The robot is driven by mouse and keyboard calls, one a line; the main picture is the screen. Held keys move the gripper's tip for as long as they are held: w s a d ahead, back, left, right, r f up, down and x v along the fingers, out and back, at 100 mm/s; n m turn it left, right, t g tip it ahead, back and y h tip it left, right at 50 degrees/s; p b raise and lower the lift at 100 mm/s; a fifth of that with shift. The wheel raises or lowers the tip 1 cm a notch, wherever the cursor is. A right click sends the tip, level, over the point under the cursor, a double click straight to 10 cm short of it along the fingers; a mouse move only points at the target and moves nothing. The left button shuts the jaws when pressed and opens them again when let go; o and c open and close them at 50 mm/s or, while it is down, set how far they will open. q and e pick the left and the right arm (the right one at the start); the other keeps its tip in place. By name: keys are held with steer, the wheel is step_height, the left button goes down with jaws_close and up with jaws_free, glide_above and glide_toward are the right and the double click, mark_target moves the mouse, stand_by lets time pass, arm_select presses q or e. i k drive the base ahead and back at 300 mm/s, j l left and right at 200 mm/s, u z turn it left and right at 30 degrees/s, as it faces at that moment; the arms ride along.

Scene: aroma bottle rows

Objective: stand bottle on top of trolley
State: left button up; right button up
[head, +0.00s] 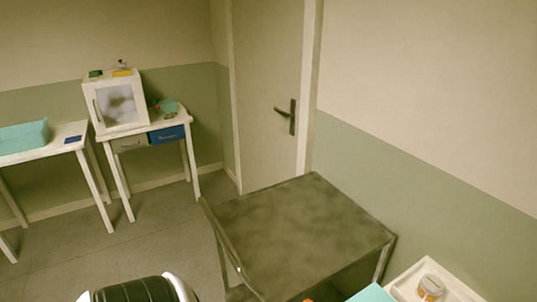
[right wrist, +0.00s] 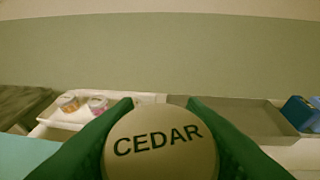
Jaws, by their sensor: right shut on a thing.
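The trolley (head: 300,225) stands in the middle of the head view, in front of the door; its dark grey, mottled top is bare. In the right wrist view my right gripper (right wrist: 158,104) has green fingers shut on a bottle with a round, pale cap (right wrist: 160,145) marked CEDAR. The cap faces the camera and hides the bottle's body. Neither the held bottle nor the right fingers can be made out in the head view. My left gripper is in no view.
A white tray (head: 402,290) with a jar (head: 430,287) sits at the lower right, beside a teal surface (head: 371,293). The right wrist view also shows a grey tray (right wrist: 230,117) and a blue box (right wrist: 300,113). A cabinet (head: 118,103) stands on a far table.

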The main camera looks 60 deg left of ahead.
mark_target(293, 263)
steer(key=j+u, duration=0.45)
steer(key=j, duration=0.4)
steer(key=i+j+u, duration=0.1)
steer(key=j+u, duration=0.35)
steer(key=j, duration=0.4)
steer(key=i+j, duration=0.1)
steer(key=j, duration=0.45)
steer(key=i+j, duration=0.1)
steer(key=j, duration=0.45)
